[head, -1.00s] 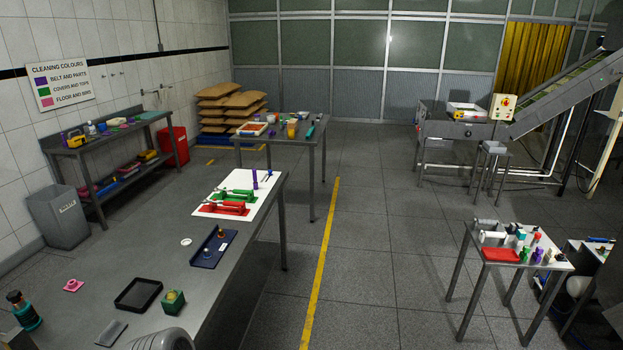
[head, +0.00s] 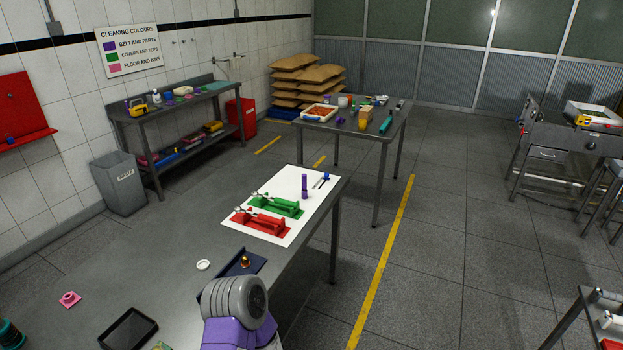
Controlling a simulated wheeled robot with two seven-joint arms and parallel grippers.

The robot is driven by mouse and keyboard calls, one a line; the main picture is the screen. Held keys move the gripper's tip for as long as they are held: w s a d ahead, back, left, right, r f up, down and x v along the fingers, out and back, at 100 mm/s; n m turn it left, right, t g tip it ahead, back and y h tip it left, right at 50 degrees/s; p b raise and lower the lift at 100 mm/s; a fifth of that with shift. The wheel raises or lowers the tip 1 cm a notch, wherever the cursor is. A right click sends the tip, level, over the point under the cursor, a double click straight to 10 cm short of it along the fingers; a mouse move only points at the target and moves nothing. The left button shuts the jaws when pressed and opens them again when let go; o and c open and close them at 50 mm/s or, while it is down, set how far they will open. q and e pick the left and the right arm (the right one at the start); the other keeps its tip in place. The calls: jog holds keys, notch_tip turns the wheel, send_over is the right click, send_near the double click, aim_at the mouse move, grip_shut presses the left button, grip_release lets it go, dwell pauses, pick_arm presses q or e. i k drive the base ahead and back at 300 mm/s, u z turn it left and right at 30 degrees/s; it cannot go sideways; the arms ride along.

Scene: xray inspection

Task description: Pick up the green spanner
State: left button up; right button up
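On the long near table, a white sheet (head: 322,181) carries a green patch with a green item on it, likely the green spanner (head: 276,205). A small pale forked end sticks out at its left. I cannot tell handle from holder at this size. A similar red item (head: 260,222) lies beside it on a red patch, nearer to me. A purple upright cylinder (head: 304,186) and a small blue-ended tool (head: 324,179) are at the sheet's far right. Neither of my grippers shows in the head view; a grey ribbed and purple arm part of mine covers the table's lower middle.
The near table also holds a dark blue tray (head: 254,259), white ring (head: 203,265), black tray (head: 150,326) and pink piece (head: 69,299). A second table (head: 350,112) stands behind. A grey bin (head: 120,184) stands left. Floor by the yellow line (head: 384,258) is clear.

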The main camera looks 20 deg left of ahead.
aim_at(289, 204)
jog(key=i, duration=3.45)
jog(key=u, duration=3.8)
